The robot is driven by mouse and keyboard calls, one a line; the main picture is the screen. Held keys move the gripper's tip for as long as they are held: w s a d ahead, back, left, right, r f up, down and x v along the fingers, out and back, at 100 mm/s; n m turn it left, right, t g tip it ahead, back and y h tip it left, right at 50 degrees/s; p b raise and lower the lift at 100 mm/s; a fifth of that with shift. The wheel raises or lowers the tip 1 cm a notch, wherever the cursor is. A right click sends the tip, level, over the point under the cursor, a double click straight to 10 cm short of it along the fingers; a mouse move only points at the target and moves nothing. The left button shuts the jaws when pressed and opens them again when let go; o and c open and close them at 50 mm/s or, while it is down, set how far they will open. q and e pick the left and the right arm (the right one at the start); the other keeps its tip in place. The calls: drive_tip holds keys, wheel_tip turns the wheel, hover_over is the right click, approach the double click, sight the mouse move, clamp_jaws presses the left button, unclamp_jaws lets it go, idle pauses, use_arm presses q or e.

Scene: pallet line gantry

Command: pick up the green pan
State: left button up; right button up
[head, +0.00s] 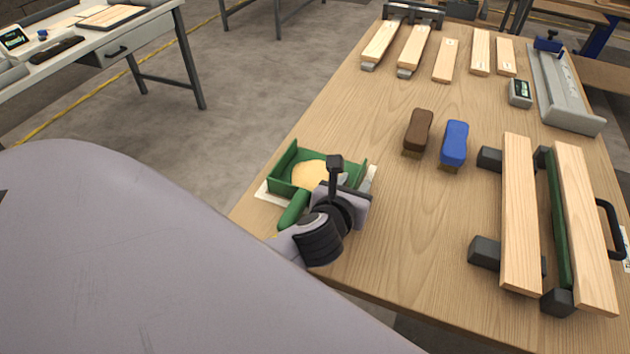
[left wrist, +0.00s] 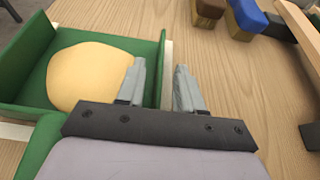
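The green pan (head: 283,166) lies at the table's near left edge on a white sheet, with a pale yellow heap (head: 311,175) in it. Its green handle (head: 293,210) points toward me, partly beside my left wrist. My left gripper (head: 342,188) is over the pan's right side and hides part of it. In the left wrist view the pan (left wrist: 108,38) is at the left with the heap (left wrist: 92,75). My left gripper (left wrist: 158,68) has its fingers apart, around the pan's right side wall. Whether they touch it I cannot tell. My right gripper is not in view.
A brown brush (head: 418,128) and a blue brush (head: 454,143) stand to the right of the pan. A clamp frame with wooden boards (head: 520,215) fills the table's right. Several wood strips (head: 445,60) lie at the back.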

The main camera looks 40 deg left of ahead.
use_arm(q)
drive_tip(key=shift+w+a+f, duration=0.1)
drive_tip(key=shift+w, duration=0.2)
clamp_jaws()
